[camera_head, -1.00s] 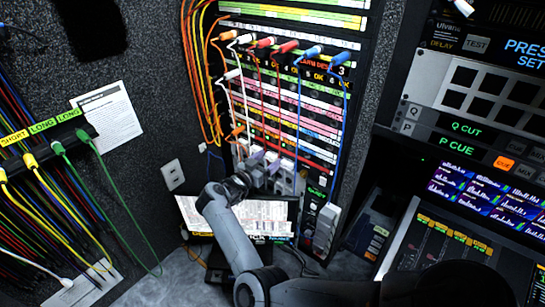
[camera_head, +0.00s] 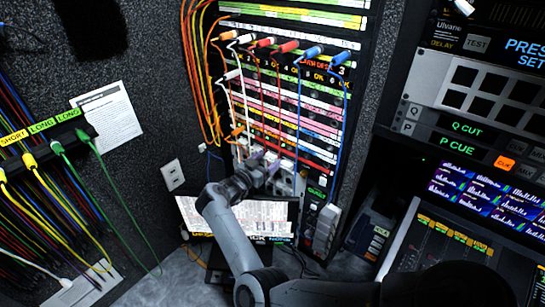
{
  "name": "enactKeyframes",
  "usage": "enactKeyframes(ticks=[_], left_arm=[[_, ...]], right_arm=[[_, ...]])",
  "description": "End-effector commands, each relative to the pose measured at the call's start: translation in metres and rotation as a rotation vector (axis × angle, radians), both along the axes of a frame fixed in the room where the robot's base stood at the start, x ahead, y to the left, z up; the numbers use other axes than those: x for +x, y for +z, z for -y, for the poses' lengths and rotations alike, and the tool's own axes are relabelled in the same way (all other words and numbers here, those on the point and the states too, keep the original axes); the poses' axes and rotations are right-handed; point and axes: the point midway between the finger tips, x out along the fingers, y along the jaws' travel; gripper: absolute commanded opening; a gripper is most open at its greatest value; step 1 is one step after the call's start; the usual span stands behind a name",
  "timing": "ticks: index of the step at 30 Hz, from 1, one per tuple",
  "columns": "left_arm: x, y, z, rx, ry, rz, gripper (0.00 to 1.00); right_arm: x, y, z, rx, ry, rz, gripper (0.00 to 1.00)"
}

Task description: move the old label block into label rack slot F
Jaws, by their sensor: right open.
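My right gripper (camera_head: 267,162) is open at the lower part of the patch rack (camera_head: 338,120), its fingers pointing up and right. Its purplish fingertips overlap a row of small pale blocks (camera_head: 286,163) low on the rack; I cannot tell whether they touch. A taller pale grey stack (camera_head: 326,228) stands to the lower right, by the rack's foot. I cannot tell which of these pieces is the old label block, and slot F cannot be read at this size. The gripper and wrist hide part of the lower rack. My left gripper is not in view.
Orange, white, red and blue patch cables (camera_head: 299,110) hang across the rack face close above the gripper. A lit monitor (camera_head: 270,215) sits behind my forearm. A cable holder (camera_head: 40,150) hangs on the left wall; a control console (camera_head: 450,250) is at right.

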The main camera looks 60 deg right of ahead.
Motion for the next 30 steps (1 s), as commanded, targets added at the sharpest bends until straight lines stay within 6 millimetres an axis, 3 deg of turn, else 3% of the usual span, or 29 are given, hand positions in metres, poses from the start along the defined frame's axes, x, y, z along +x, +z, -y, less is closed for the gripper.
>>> enactKeyframes(ticks=[17,30], left_arm=[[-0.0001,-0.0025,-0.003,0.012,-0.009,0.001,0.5],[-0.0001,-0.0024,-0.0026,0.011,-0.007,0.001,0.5]], right_arm=[[0.0001,-0.0001,-0.0001,0.0,0.0,0.0,0.72],[0.0001,-0.0001,-0.0001,0.0,0.0,0.0,0.06]])
